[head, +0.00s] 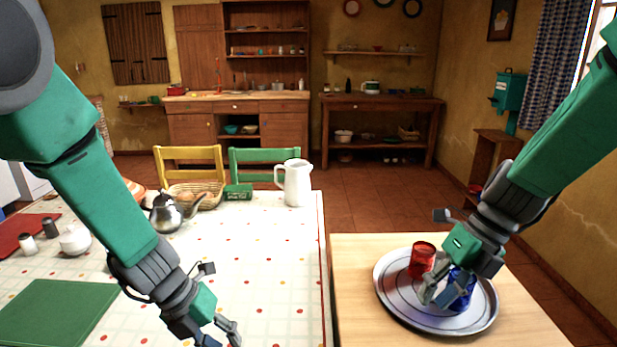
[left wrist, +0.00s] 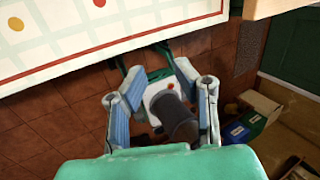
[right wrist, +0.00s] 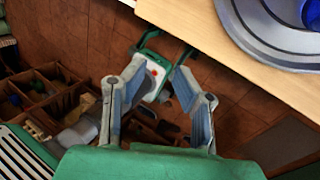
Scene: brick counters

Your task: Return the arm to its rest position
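My right gripper (head: 433,297) is open and empty. In the head view it overlaps the round metal tray (head: 398,298) and partly hides a blue cup (head: 463,291). The right wrist view shows the open right fingers (right wrist: 160,68) beyond the wooden counter's edge, with the tray (right wrist: 262,35) and blue cup (right wrist: 313,12) apart at the upper right. A red cup (head: 422,256) stands upright on the tray. My left gripper (head: 232,333) is low at the bottom of the head view; its open, empty fingers (left wrist: 158,72) show in the left wrist view.
The wooden counter (head: 350,280) bears the tray. The tiled counter (head: 260,260) at left holds a white pitcher (head: 297,184), a metal teapot (head: 167,213), a basket (head: 207,197) and a green board (head: 55,312). Brown floor shows below both grippers in the wrist views.

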